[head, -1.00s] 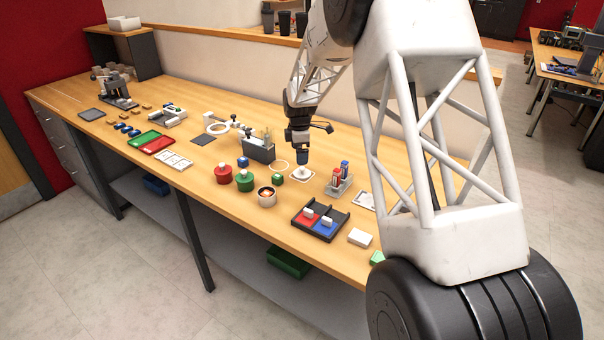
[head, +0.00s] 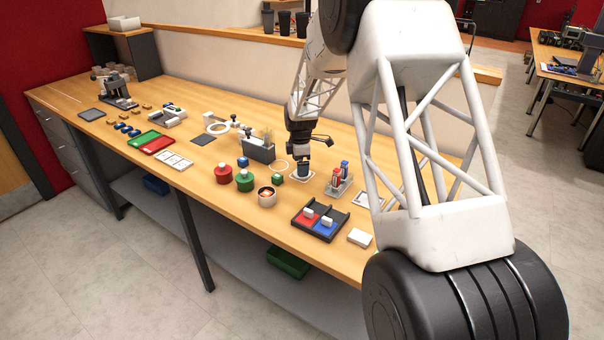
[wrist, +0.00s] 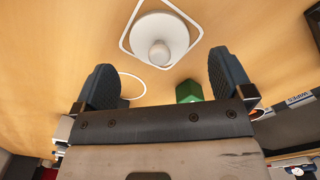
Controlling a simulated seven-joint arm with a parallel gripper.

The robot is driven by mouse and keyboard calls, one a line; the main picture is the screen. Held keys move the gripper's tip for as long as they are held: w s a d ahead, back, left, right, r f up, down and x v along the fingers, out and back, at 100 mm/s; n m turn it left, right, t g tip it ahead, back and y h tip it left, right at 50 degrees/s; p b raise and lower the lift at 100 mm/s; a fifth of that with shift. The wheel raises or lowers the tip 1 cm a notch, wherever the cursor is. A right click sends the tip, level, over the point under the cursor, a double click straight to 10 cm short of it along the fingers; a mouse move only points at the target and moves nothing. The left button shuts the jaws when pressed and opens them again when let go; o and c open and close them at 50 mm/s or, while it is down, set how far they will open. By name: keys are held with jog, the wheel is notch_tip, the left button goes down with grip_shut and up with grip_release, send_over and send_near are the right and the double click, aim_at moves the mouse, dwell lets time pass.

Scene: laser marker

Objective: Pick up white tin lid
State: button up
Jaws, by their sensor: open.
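The white tin lid (wrist: 160,40) is round with a knob on top and lies inside a white rounded-square outline on the wooden bench, near the top middle of the wrist view. My gripper (wrist: 160,62) is open, with its two dark blue fingers wide apart and nothing between them touching the lid. In the wrist view the lid shows beyond the finger tips, roughly centred between them. In the head view my gripper (head: 302,170) is low over the lid's spot and hides most of the lid.
A rack with red and blue pieces (head: 340,180) stands to the right. Red (head: 223,173) and green (head: 244,181) lidded tins and an open tin (head: 267,197) stand front left.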

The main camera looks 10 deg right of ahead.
jog(key=shift+f, duration=1.4)
jog(key=c, duration=1)
